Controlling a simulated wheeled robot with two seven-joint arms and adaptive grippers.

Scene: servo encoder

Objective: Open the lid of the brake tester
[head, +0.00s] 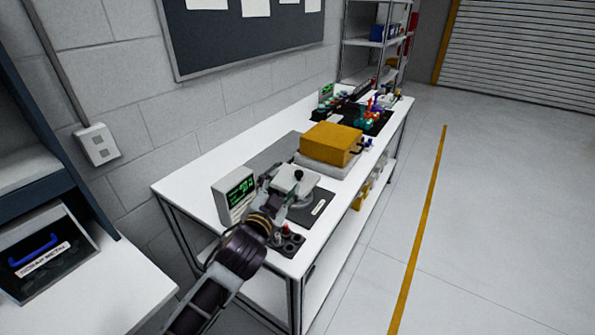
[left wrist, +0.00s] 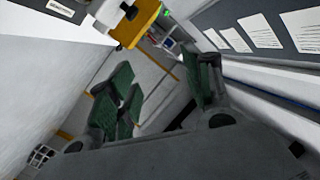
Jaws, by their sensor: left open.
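The brake tester appears to be the box with a yellow lid (head: 328,137) on a pale base (head: 318,160), standing on the white workbench. The lid looks shut. It also shows, partly cut off, at the top of the left wrist view (left wrist: 143,22). My left gripper (head: 276,186) is over the near part of the bench, short of the yellow box and apart from it. Its green-padded fingers stand apart in the left wrist view (left wrist: 163,88), with nothing seen between them. My right gripper is not in view.
A display with green digits (head: 236,194) stands left of my left gripper. A pale device with a black knob (head: 298,175) sits close by it. A small dark tray (head: 290,241) lies at the near bench edge. Coloured parts lie on a black mat (head: 375,121) beyond the box.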

